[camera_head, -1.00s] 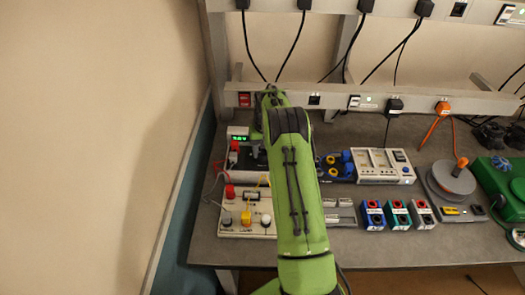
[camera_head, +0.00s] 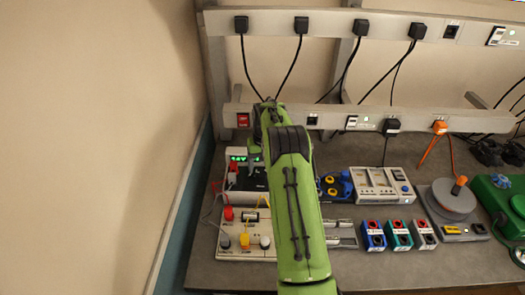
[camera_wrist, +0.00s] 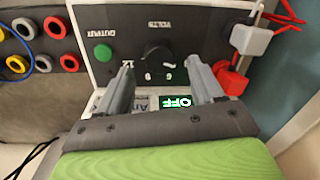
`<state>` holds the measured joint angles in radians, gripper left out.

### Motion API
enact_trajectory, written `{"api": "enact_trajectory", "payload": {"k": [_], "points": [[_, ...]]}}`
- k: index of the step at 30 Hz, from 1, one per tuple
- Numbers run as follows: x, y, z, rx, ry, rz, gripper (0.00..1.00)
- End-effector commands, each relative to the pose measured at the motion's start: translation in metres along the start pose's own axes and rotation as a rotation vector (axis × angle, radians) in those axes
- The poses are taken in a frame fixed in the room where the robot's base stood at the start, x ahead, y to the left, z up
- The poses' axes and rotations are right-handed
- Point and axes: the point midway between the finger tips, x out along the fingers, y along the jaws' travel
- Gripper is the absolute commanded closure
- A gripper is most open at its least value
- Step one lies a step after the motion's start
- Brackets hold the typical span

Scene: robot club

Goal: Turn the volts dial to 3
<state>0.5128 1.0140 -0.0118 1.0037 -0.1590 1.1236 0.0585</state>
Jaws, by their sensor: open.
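The volts dial (camera_wrist: 157,57) is a dark round knob on the black front panel of a power supply (camera_wrist: 205,30), seen upside down in the wrist view. The numbers 12, 9 and 6 show near its lower side; where its pointer stands is not clear. A lit green display (camera_wrist: 177,102) reads OFF. My gripper (camera_wrist: 160,66) is open, one finger on each side of the dial in the picture, with no clear contact. In the head view my arm partly hides the power supply, whose green display (camera_head: 245,156) shows; the dial is hidden there.
A grey plug (camera_wrist: 250,40) and a red plug (camera_wrist: 234,78) stand close right of my finger. A white circuit board (camera_head: 260,252) lies in front of the supply.

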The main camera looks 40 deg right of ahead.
Motion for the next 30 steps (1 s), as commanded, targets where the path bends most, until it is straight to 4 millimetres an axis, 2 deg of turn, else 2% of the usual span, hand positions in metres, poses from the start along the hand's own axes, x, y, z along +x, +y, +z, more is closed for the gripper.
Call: {"api": "enact_trajectory", "payload": {"k": [1,6,9,13,18,30], "points": [[-0.016,0.000,-0.001,0.000,0.006,0.000,0.33],[-0.067,0.000,-0.001,0.001,0.007,0.000,0.33],[-0.093,0.000,-0.001,0.001,0.006,0.000,0.33],[-0.118,0.000,-0.001,0.000,0.003,0.000,0.33],[-0.129,0.000,0.000,0.000,0.001,0.000,0.33],[-0.128,0.000,0.000,0.000,0.000,0.000,0.33]]}}
